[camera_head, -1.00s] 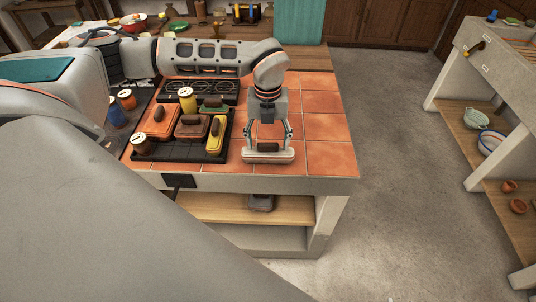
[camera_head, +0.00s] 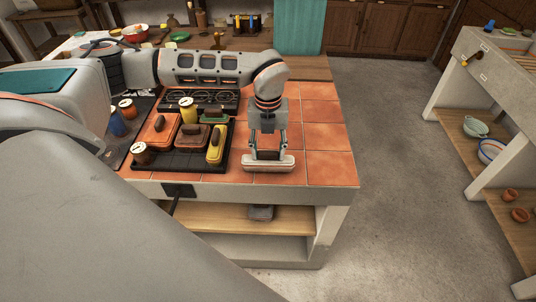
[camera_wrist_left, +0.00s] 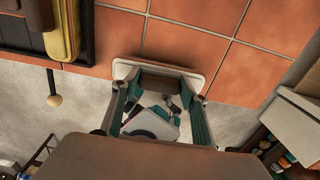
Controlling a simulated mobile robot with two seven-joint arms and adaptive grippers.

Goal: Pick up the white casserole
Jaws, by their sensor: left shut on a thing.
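The white casserole (camera_head: 281,165) is a small pale dish with a brown handle on top. It is at the front of the terracotta-tiled counter (camera_head: 322,140), right of the black tray, and I see no clear gap under it. My left gripper (camera_head: 267,152) points down over it, its fingers shut on the brown handle. In the left wrist view the casserole's pale rim (camera_wrist_left: 150,64) shows behind the handle, with the left gripper's fingers (camera_wrist_left: 161,92) on either side. The gripper hides part of the casserole. My right gripper is not in view.
The black tray (camera_head: 190,168) to the left holds several coloured dishes and jars. A dark hob (camera_head: 190,98) lies behind it. Bare tiles lie right of the gripper. A shelf (camera_head: 235,217) is below the counter. Open floor (camera_head: 400,180) lies to the right.

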